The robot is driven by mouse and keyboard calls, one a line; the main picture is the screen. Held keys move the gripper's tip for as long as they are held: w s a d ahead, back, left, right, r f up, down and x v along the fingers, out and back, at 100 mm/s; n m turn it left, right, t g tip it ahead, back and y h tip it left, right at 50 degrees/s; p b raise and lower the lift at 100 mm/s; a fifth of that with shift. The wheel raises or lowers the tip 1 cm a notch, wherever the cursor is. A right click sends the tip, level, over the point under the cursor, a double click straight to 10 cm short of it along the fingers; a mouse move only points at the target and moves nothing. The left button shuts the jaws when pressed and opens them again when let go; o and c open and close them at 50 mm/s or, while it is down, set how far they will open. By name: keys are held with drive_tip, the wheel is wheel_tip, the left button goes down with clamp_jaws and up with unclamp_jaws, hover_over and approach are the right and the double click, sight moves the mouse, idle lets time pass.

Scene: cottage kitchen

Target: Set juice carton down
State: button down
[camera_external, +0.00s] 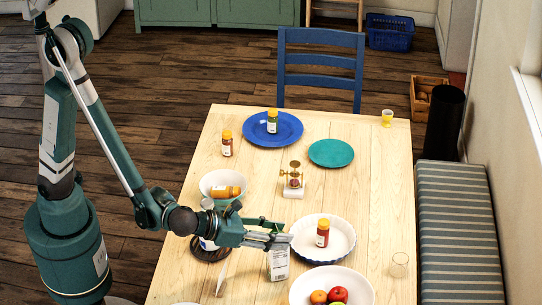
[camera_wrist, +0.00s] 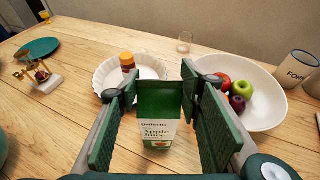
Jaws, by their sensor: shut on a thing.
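The juice carton (camera_wrist: 158,118) is green and white with an apple juice label. In the wrist view it stands between the two finger pads of my gripper (camera_wrist: 160,110), which is shut on it. In the external view the carton (camera_external: 278,265) looks upright under my gripper (camera_external: 280,240), its upper part hidden by the fingers. It is low over the wooden table (camera_external: 375,210) or on it; I cannot tell whether its base touches.
A white fluted dish (camera_external: 345,240) with a bottle (camera_external: 322,233) and a white fruit bowl (camera_external: 360,285) are close to the carton's right. A white bowl (camera_external: 213,178) and a brass device (camera_external: 293,178) are behind. A clear glass (camera_external: 399,264) stands near the right edge.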

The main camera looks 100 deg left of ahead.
drive_tip(key=shift+f, duration=0.2)
idle(0.3)
drive_tip(key=c, duration=1.6)
unclamp_jaws()
drive_tip(key=shift+r, duration=0.15)
drive_tip(key=shift+s+r, duration=0.1)
drive_tip(key=p+v, duration=0.2)
drive_tip(key=v, duration=0.9)
drive_tip(key=shift+s+d, duration=0.2)
drive_tip(key=shift+s, duration=0.15)
drive_tip(key=shift+a+r, duration=0.1)
